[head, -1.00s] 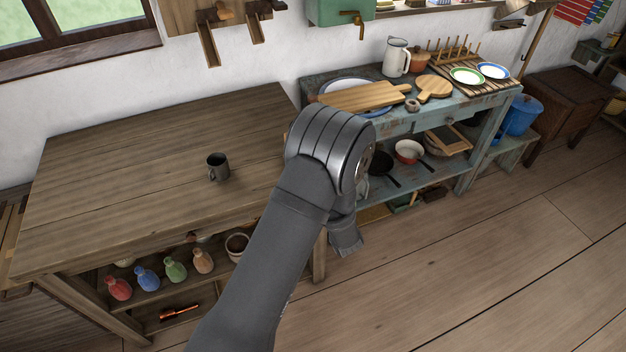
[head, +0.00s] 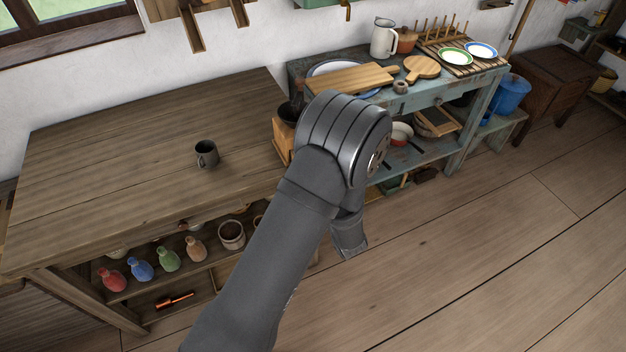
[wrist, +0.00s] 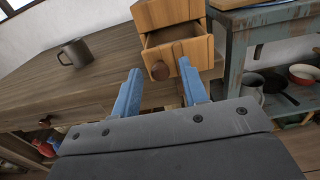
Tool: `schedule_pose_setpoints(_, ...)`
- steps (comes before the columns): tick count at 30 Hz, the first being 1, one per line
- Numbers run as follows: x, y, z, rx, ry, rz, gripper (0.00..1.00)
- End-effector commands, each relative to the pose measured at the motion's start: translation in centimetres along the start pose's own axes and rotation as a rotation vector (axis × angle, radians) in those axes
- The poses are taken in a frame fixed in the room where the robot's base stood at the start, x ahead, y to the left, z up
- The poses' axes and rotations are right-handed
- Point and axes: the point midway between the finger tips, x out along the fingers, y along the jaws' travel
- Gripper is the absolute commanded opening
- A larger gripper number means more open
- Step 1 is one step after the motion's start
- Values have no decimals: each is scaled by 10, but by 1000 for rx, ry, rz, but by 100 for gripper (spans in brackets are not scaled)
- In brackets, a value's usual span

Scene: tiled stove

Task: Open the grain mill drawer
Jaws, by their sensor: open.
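The grain mill (wrist: 165,12) is a light wooden box at the right end of the wooden table; in the head view its box (head: 282,142) is partly hidden behind my arm. Its drawer (wrist: 181,51) stands partly pulled out in the wrist view, with the hollow inside showing. The fingers are not clearly seen in the head view.
A dark mug (head: 206,154) stands on the table (head: 110,165), left of the mill. Several coloured bottles and a pot (head: 231,235) are on the shelf below. A worn blue bench (head: 452,92) with boards, plates and a jug stands to the right. The floor in front is open.

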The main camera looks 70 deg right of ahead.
Motion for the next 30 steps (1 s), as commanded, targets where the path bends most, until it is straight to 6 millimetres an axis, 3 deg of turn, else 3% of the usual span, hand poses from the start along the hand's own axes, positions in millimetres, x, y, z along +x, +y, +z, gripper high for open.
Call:
schedule_pose_setpoints(5, -7, 0, 0, 0, 1, -1, 40)
schedule_pose_setpoints(8, -22, -1, 0, 1, 1, -4, 40)
schedule_pose_setpoints(21, -115, -1, 0, 1, 0, -5, 40)
schedule_pose_setpoints(30, -162, -1, 0, 0, 0, -3, 40)
